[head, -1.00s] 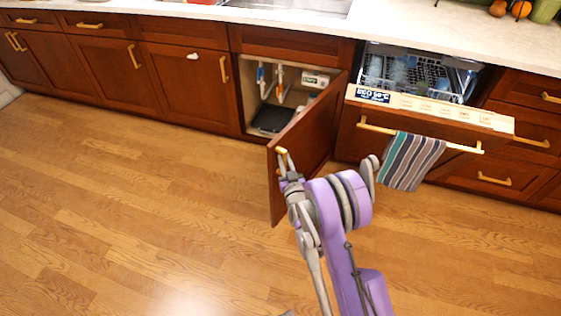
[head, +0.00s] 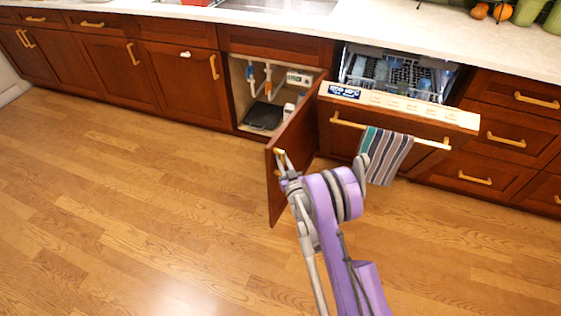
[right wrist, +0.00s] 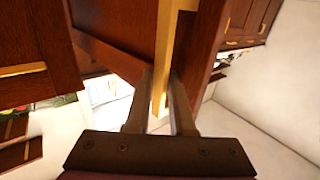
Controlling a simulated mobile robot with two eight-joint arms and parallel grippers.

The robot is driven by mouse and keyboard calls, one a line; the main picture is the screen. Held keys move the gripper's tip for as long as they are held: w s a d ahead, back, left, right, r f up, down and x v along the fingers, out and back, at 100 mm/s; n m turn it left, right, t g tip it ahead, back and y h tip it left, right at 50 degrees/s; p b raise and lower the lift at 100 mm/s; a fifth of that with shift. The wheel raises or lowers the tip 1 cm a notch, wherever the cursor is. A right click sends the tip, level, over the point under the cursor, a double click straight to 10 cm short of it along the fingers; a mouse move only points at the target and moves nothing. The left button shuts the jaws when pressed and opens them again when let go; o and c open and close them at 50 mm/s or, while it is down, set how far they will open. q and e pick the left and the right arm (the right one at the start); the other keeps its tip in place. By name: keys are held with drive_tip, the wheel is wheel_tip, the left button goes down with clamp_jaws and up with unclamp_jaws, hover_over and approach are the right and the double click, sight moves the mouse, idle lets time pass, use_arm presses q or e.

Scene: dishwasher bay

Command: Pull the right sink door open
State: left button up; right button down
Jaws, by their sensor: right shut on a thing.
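The right sink door (head: 292,160) is a reddish-brown panel swung wide open, jutting out from the cabinet toward me. Its gold handle (head: 280,157) is at the free edge. My right gripper (head: 284,172) is shut on this handle; its fingers hide part of it. In the right wrist view the gold handle (right wrist: 163,70) runs between the two fingers (right wrist: 160,103). The open sink cabinet (head: 240,95) shows pipes, a white box and a dark tray inside. My left gripper is not in view.
The dishwasher (head: 400,100) to the right is partly open, with a striped towel (head: 388,155) on its handle. It stands close to the sink door. The closed left sink door (head: 185,85) is beside the opening. The wooden floor (head: 130,200) is clear.

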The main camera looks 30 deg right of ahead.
drive_tip(key=shift+s+d+r, duration=0.1)
drive_tip(key=shift+d, duration=0.15)
drive_tip(key=c, duration=0.8)
unclamp_jaws()
drive_tip(key=shift+a, duration=0.15)
drive_tip(key=b+v, duration=0.5)
drive_tip(key=v, duration=0.5)
drive_tip(key=shift+s+b, duration=0.35)
drive_tip(key=shift+s, duration=0.05)
